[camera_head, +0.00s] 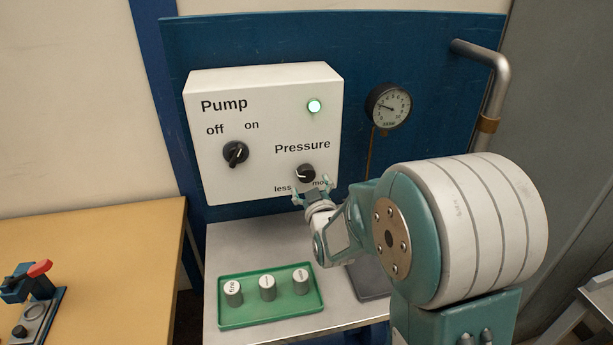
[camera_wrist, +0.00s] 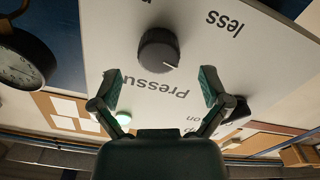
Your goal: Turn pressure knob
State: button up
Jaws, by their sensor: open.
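The pressure knob (camera_head: 306,173) is a dark round knob with a white mark, on the white pump panel (camera_head: 215,178) between "less" and "more". In the wrist view the pressure knob (camera_wrist: 159,50) sits just beyond my fingertips, roughly centred between them, with its white mark pointing to the lower right. My gripper (camera_head: 312,195) is just below the knob in the head view. In the wrist view my gripper (camera_wrist: 161,88) is open, with green pads on both sides and nothing between them. I see no contact with the knob.
The pump switch (camera_head: 235,153) is to the left and a green lamp (camera_head: 314,106) is lit. A round gauge (camera_head: 388,106) hangs at the right, near a pipe (camera_head: 494,90). A green tray (camera_head: 273,318) with three grey cylinders lies on the bench below.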

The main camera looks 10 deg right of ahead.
aim_at(307, 177)
jog(key=shift+w, duration=2)
jog(key=c, duration=1.1)
